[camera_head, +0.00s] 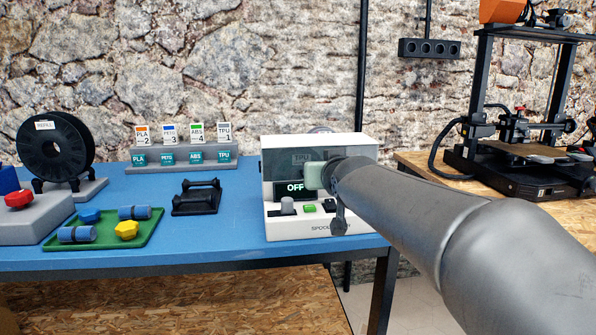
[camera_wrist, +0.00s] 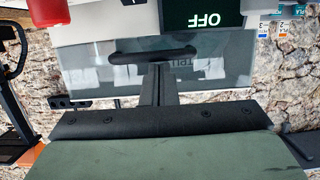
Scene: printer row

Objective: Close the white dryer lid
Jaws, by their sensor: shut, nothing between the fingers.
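The white dryer (camera_head: 285,226) stands at the right end of the blue table, with an OFF display on its front. Its lid (camera_head: 281,163) has a dark see-through window, with a TPU label visible behind it. In the wrist view the lid window (camera_wrist: 100,78) shows upside down with a black bar handle (camera_wrist: 125,57). My gripper (camera_wrist: 158,68) is shut and empty, its fingertips at the handle; I cannot tell whether they touch. In the head view my gripper body (camera_head: 315,175) covers part of the dryer front. Whether the lid sits fully down is unclear.
A black holder (camera_head: 196,199) and a green tray (camera_head: 105,242) with colored parts lie left of the dryer. A card rack (camera_head: 185,155) and a black spool (camera_head: 55,147) stand further left. A 3D printer (camera_head: 520,165) stands on the wooden table at right.

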